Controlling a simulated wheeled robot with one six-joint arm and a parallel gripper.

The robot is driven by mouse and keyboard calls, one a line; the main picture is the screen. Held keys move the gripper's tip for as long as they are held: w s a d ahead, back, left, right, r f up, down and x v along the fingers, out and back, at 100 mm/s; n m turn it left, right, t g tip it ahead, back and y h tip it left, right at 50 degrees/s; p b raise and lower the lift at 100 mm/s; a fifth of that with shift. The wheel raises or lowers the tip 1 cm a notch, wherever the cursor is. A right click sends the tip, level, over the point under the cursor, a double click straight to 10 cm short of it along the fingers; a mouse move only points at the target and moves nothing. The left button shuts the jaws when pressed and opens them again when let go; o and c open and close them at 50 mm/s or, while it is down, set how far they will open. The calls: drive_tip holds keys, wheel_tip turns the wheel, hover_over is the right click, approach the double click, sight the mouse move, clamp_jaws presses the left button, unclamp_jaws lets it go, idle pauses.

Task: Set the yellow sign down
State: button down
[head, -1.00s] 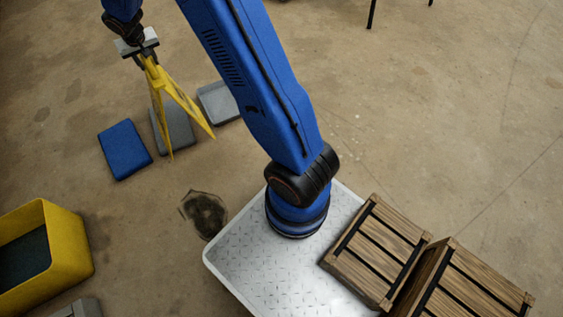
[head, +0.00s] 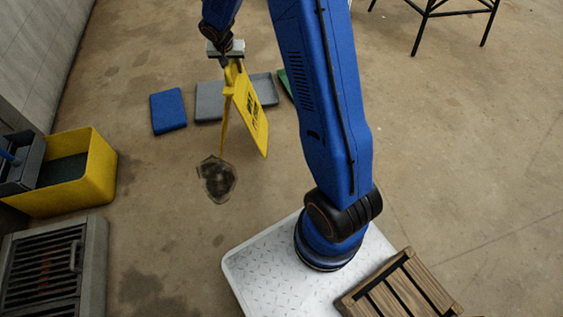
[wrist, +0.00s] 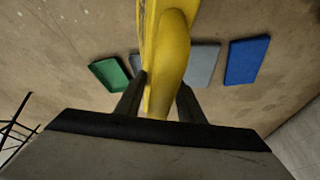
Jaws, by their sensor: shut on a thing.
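The yellow sign (head: 249,112) is a folding A-frame floor sign with black markings on one panel. It hangs below my gripper (head: 232,62) in the head view, its legs spread somewhat apart. In the wrist view my gripper (wrist: 160,100) is shut on the top of the sign (wrist: 171,55), one finger on each side. A dark stain (head: 216,179) lies on the floor just below and left of the sign in the head view. I cannot tell for sure whether the sign's feet touch the floor.
A blue mat (head: 168,111), a grey tray or mat (head: 209,102) and a green one (wrist: 110,73) lie behind the sign. A yellow bin (head: 98,168) and a dark grate (head: 45,268) are at left. A wooden crate (head: 400,290) sits on my base. A black-legged stand (head: 455,14) is at the back right.

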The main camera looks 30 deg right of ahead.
drive_tip(key=s+d+r+m+g+h, duration=0.1)
drive_tip(key=s+d+m+g, duration=0.1)
drive_tip(key=s+d+m, duration=0.6)
drive_tip(key=s+d+r+m+g+h, duration=0.1)
drive_tip(key=s+d+m+g, duration=0.2)
drive_tip(key=s+d+m, duration=0.45)
wheel_tip(320, 180, down, 10)
drive_tip(key=s+a+n, duration=0.1)
drive_tip(key=s+a, duration=0.1)
drive_tip(key=shift+a+r, duration=0.25)
drive_tip(key=shift+a, duration=0.1)
drive_tip(key=shift+f, duration=0.15)
drive_tip(key=c, duration=1.2)
unclamp_jaws()
